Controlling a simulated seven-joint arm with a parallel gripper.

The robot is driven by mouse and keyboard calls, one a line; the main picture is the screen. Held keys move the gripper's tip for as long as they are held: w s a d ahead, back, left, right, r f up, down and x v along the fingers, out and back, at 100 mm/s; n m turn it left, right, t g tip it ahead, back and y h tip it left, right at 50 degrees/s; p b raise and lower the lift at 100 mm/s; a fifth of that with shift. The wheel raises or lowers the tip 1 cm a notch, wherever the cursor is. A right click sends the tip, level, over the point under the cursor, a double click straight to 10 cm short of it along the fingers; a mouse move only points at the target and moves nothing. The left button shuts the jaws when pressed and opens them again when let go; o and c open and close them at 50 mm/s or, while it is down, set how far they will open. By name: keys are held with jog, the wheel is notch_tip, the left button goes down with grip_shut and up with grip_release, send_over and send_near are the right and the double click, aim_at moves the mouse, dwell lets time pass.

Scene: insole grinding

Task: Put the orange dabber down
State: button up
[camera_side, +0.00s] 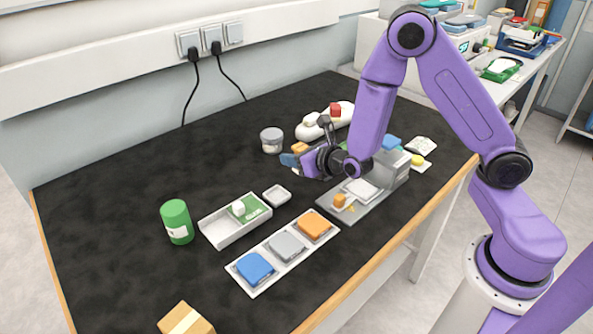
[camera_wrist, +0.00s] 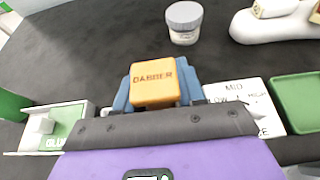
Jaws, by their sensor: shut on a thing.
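The orange dabber (camera_wrist: 153,82), a block with "DABBER" printed on it, sits between the blue fingers of my gripper (camera_wrist: 155,90) in the wrist view. My gripper is shut on it. In the side view my gripper (camera_side: 292,158) is above the middle of the black table, with the orange dabber (camera_side: 300,148) at its fingers. What lies directly beneath the dabber is hidden, and I cannot tell whether it touches anything.
A grey-lidded jar (camera_side: 271,140) stands behind my gripper. A white form (camera_side: 343,112) is at the back. In front are a white tray (camera_side: 224,238) with a green pad, a small white dish (camera_side: 277,195), a grey fixture (camera_side: 352,212) and a green canister (camera_side: 177,222). The left rear table is clear.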

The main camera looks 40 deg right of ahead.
aim_at(296, 181)
jog(key=shift+f, duration=2.05)
jog(key=shift+f, duration=0.1)
jog(key=o, duration=1)
jog(key=shift+o, duration=0.2)
jog(key=shift+v, duration=6.05)
